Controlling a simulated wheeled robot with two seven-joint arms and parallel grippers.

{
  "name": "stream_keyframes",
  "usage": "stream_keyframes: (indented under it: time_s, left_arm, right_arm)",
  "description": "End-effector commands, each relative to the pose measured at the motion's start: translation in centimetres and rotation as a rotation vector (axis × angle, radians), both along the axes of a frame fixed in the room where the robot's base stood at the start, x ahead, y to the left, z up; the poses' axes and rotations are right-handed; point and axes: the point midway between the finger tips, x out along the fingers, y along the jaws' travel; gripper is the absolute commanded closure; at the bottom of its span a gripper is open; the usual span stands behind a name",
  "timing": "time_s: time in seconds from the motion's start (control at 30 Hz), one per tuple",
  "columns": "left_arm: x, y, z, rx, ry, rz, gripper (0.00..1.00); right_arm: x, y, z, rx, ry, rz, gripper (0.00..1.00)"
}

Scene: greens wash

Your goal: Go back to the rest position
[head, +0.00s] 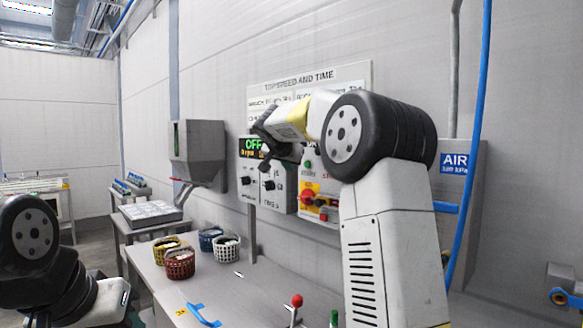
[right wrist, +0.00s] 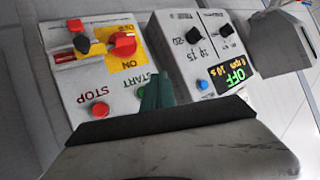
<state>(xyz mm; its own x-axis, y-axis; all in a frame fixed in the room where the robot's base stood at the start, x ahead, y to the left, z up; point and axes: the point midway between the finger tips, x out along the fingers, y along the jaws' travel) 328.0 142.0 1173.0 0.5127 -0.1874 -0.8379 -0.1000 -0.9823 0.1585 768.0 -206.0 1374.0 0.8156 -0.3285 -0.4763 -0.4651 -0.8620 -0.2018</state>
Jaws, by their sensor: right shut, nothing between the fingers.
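My right arm is raised in front of the wall controls in the head view. Its gripper (head: 266,148) is shut and empty in front of the dial box (head: 248,180), whose green display reads OFF. In the right wrist view the dark green fingertips (right wrist: 157,92) are together, in front of the panel between the start/stop box (right wrist: 92,85) and the dial box (right wrist: 205,50). I cannot tell whether they touch anything. My left arm shows at the lower left of the head view; its gripper is not in view.
Several small baskets (head: 180,264) stand on the grey bench (head: 255,295), with a blue-handled tool (head: 203,316) and a red-knobbed lever (head: 297,301) near its front. A grey hopper (head: 198,150) hangs left of the controls. A blue hose (head: 484,90) runs down the wall at right.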

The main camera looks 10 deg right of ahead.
Motion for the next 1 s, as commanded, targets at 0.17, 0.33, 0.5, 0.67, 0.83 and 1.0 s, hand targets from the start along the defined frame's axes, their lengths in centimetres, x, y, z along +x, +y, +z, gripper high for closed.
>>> stream_keyframes:
  time_s: [0.17, 0.33, 0.5, 0.67, 0.83, 1.0]
  left_arm:
    - [0.0, 0.0, 0.0, 0.000, 0.000, 0.000, 0.64]
    - [0.0, 0.0, 0.0, 0.000, 0.000, 0.000, 0.64]
    - [0.0, 0.0, 0.0, 0.000, 0.000, 0.000, 0.64]
    - [0.0, 0.0, 0.0, 0.000, 0.000, 0.000, 0.64]
    - [0.0, 0.0, 0.0, 0.000, 0.000, 0.000, 0.64]
    - [0.0, 0.0, 0.0, 0.000, 0.000, 0.000, 0.64]
  right_arm:
    - [-2.3, -0.3, -0.3, -0.003, 0.038, 0.022, 1.00]
    - [-10.4, -0.5, -2.3, -0.011, 0.171, 0.114, 1.00]
    - [-20.8, 0.3, -6.4, -0.006, 0.316, 0.255, 1.00]
    - [-30.4, 2.0, -11.2, 0.011, 0.419, 0.406, 1.00]
    - [-38.7, 4.3, -16.3, 0.036, 0.480, 0.558, 1.00]
    - [-43.0, 5.9, -19.4, 0.053, 0.501, 0.650, 1.00]
